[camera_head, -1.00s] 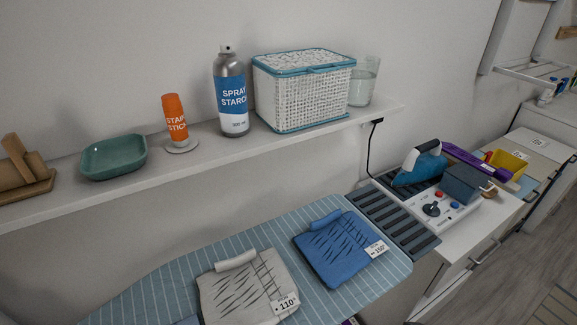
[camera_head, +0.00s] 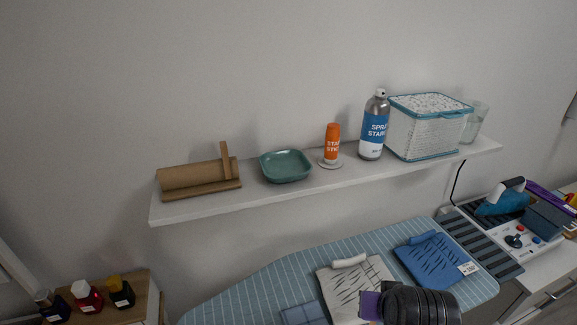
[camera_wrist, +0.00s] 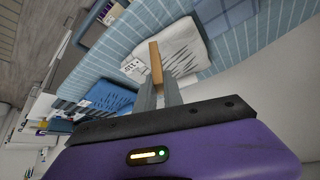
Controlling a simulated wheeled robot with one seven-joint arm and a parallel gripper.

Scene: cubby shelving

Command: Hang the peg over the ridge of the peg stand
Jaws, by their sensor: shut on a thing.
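The brown wooden peg stand (camera_head: 192,177) lies on the left end of the wall shelf in the head view, with a rounded ridge along its top. A similar wooden piece (camera_head: 225,158) stands upright at its right end. In the wrist view my gripper (camera_wrist: 158,84) is shut on a light wooden peg (camera_wrist: 156,62), which sticks out beyond the fingertips. Behind the peg is the ironing board with its cloths. In the head view only my dark wrist with a purple part shows at the bottom edge; the fingers and held peg are not visible there.
The white shelf (camera_head: 300,190) also holds a green dish (camera_head: 285,166), an orange stain stick (camera_head: 331,144), a spray starch can (camera_head: 375,126) and a white basket (camera_head: 425,130). Below is the striped ironing board (camera_head: 255,297) with folded cloths. Small bottles (camera_head: 87,296) stand lower left.

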